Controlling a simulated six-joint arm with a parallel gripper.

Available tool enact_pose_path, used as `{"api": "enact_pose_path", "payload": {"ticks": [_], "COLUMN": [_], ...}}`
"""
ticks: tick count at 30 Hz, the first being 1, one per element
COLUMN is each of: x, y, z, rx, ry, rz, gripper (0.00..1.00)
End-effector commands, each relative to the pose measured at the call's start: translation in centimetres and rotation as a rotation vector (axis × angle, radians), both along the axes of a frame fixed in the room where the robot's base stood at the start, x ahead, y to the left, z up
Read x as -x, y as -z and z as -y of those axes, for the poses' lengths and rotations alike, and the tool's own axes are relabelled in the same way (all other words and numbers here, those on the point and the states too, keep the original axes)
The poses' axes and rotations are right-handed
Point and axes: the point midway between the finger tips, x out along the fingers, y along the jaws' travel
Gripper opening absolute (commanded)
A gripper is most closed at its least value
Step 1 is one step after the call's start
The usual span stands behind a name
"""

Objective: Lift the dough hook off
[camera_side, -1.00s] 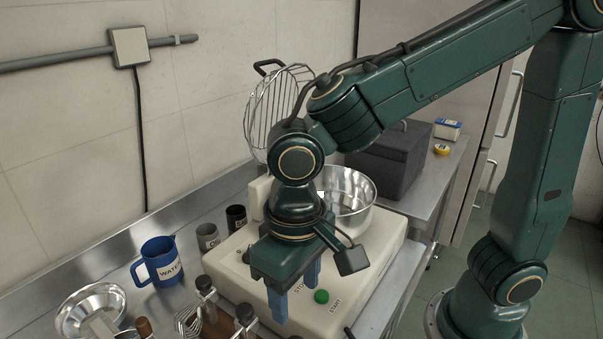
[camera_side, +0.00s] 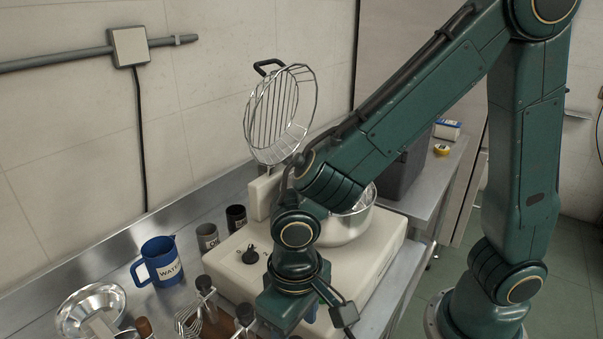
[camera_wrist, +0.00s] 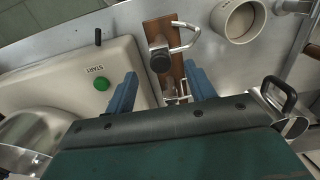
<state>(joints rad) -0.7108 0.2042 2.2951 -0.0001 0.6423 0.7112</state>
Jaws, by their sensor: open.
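In the wrist view the dough hook appears to be the curved metal piece (camera_wrist: 186,40) with a dark round cap, at the wooden rack (camera_wrist: 158,28). My gripper (camera_wrist: 160,69) is open, with one blue finger to each side of the rack and the dark cap showing between the fingertips. I cannot tell how far the fingers are above it. In the side view my gripper's body (camera_side: 287,308) hides the hook, and the fingers are mostly hidden.
The cream mixer base (camera_side: 375,265) with a steel bowl (camera_side: 347,226) stands beside the rack; its green button (camera_wrist: 100,83) is close to one finger. A whisk (camera_side: 190,322) is near the rack. A blue water jug (camera_side: 160,262) and a steel bowl (camera_side: 90,302) stand left.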

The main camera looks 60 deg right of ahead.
Motion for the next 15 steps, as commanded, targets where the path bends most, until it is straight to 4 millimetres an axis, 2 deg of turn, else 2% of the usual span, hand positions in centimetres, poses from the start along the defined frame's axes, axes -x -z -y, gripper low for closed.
{"api": "enact_pose_path", "payload": {"ticks": [10,15], "x": [0.0,0.0], "y": [0.6,1.7], "z": [0.0,0.0], "rx": [0.001,0.002], "ry": [0.0,0.0], "rz": [-0.001,-0.002], "gripper": [0.55,0.55]}}
